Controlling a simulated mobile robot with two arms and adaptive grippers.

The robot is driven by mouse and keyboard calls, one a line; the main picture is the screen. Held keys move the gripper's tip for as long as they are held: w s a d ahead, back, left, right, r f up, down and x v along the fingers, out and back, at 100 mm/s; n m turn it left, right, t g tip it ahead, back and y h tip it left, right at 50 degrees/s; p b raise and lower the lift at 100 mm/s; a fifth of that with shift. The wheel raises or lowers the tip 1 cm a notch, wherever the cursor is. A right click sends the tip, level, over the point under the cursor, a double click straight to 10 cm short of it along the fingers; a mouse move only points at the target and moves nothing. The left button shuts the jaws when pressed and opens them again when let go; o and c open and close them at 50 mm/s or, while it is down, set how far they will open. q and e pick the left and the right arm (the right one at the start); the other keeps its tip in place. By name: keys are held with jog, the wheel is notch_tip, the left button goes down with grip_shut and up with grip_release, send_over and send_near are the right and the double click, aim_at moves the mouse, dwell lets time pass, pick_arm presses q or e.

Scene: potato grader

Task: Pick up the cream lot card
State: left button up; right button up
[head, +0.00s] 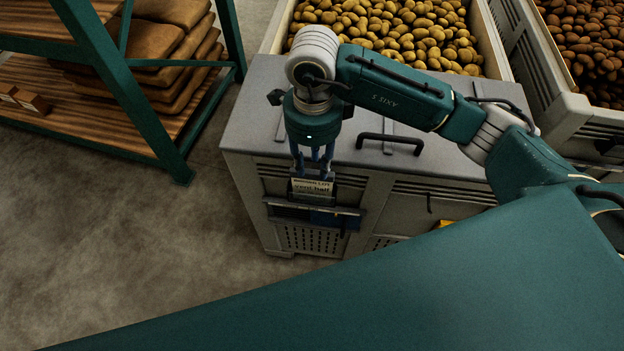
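The cream lot card (312,187), with dark print on it, stands upright at a dark holder (345,211) on the front of a grey lidded bin. My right gripper (313,172) points down from above, with its blue fingers right at the card's top edge. I cannot tell whether the fingers are closed on the card or only beside it. The lower part of the card meets darker pieces in the holder, which are hard to make out. My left gripper is not in view.
The grey bin (255,115) has a black handle on its lid. Crates of potatoes (400,30) stand behind it. A green-framed shelf (160,125) with brown sacks stands at the left. The concrete floor (110,240) is clear in front of the shelf.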

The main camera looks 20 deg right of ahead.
aim_at(312, 174)
jog(key=shift+f+p, duration=0.3)
jog(key=shift+f, duration=0.05)
notch_tip(312, 174, down, 4)
jog(key=shift+w+a+r+p, duration=0.1)
jog(key=shift+r+p, duration=0.1)
jog(key=shift+p, duration=0.75)
jog(key=shift+f, duration=0.45)
jog(key=shift+w, duration=0.1)
grip_shut()
